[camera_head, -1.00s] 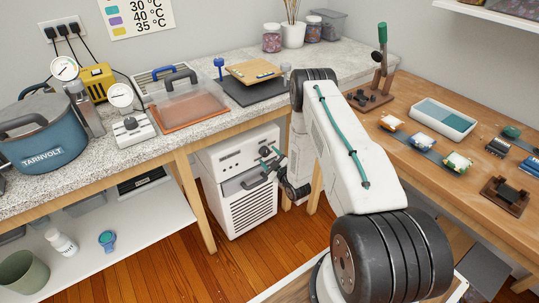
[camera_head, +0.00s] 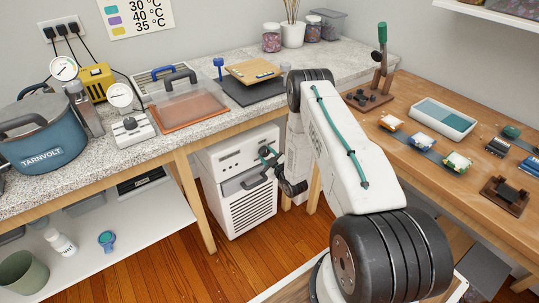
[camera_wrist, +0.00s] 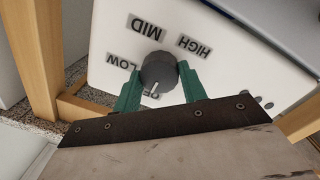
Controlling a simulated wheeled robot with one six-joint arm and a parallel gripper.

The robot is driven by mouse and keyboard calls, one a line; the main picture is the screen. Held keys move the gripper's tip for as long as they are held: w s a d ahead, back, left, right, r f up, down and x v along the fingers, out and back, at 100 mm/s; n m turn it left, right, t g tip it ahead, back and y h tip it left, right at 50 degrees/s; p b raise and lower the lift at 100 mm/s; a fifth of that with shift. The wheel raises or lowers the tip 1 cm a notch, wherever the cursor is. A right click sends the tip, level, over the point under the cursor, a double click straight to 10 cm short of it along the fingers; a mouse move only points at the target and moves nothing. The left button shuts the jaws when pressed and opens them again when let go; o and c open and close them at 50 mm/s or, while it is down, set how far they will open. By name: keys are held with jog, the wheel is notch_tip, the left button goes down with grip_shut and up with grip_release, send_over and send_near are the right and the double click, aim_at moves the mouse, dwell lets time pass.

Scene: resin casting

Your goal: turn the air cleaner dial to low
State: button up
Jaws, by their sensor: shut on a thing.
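The air cleaner (camera_head: 252,206) is a white box with a slatted front, standing on the floor under the speckled bench. Its dark grey round dial (camera_wrist: 158,70) shows in the wrist view on a white panel, among the labels OFF, LOW, MID and HIGH, seen upside down. The white pointer line on the dial is toward the partly hidden OFF label. My gripper (camera_wrist: 160,84) has its green fingers on either side of the dial, shut on it. In the head view my gripper (camera_head: 268,157) is at the upper front of the air cleaner, and the dial cannot be made out there.
A wooden bench leg (camera_head: 195,200) stands just left of the air cleaner. A low white shelf (camera_head: 130,235) holds a bottle and a blue-rimmed cup. The wooden worktable (camera_head: 465,185) is to the right. Open wooden floor (camera_head: 270,260) lies in front.

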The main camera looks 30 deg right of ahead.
jog(key=shift+r, duration=0.2)
jog(key=m, duration=0.3)
jog(key=shift+w+r, duration=0.1)
jog(key=shift+r, duration=0.05)
jog(key=m, duration=0.6)
jog(key=shift+y, duration=0.3)
jog(key=shift+w+d+r+m, duration=0.1)
jog(key=shift+d+m, duration=0.05)
jog(key=shift+m, duration=1.75)
jog(key=o, duration=1)
jog(key=shift+d, duration=0.1)
jog(key=shift+c, duration=0.2)
